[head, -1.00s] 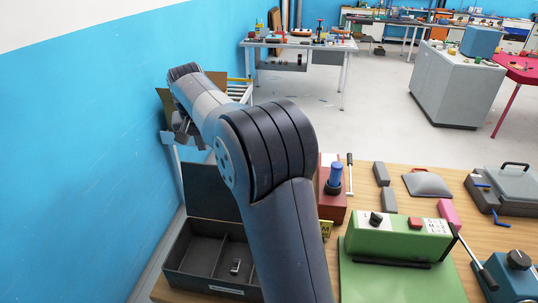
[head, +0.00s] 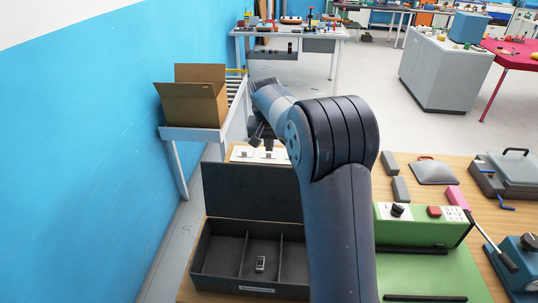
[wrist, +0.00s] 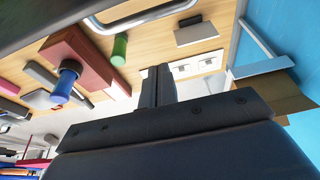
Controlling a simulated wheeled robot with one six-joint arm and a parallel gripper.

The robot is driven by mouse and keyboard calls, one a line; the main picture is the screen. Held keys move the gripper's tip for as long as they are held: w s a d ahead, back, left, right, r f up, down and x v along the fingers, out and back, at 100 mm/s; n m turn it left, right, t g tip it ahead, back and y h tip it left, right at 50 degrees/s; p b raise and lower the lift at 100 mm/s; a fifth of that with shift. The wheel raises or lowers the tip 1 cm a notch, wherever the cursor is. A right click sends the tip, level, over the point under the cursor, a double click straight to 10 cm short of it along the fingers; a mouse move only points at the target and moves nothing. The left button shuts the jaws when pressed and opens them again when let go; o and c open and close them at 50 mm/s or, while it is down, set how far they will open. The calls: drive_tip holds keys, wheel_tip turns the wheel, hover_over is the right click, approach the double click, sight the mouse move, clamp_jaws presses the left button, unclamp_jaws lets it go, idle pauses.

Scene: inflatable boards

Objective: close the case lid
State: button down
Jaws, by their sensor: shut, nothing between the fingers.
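The dark grey case (head: 203,258) sits open on the wooden bench at the lower middle of the head view. Its lid (head: 250,192) stands up at the back edge, roughly upright. The case has dividers and a small metallic item (head: 260,264) inside. My gripper (head: 262,137) is beyond and above the lid's top edge, apart from it in the picture. Its fingers are together and empty, and they also show in the wrist view (wrist: 158,82). My arm covers the case's right end and part of the lid's right side.
A white panel (head: 243,154) lies behind the lid. A cardboard box (head: 190,104) stands on a conveyor at the left, near the blue wall. A green machine (head: 415,228) stands right of my arm. In the wrist view, a red block (wrist: 80,60) with a blue knob shows.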

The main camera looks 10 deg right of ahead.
drive_tip(key=s+f+p, duration=0.1)
drive_tip(key=s+a+f+p, duration=0.1)
drive_tip(key=s, duration=0.1)
drive_tip(key=shift+f, duration=0.35)
drive_tip(key=shift+b, duration=0.4)
drive_tip(key=shift+s+a+r+t+b, duration=0.15)
drive_tip(key=shift+s+a+t+b, duration=0.1)
drive_tip(key=shift+s+t+b, duration=0.3)
drive_tip(key=shift+d+b, duration=0.1)
drive_tip(key=shift+b, duration=0.3)
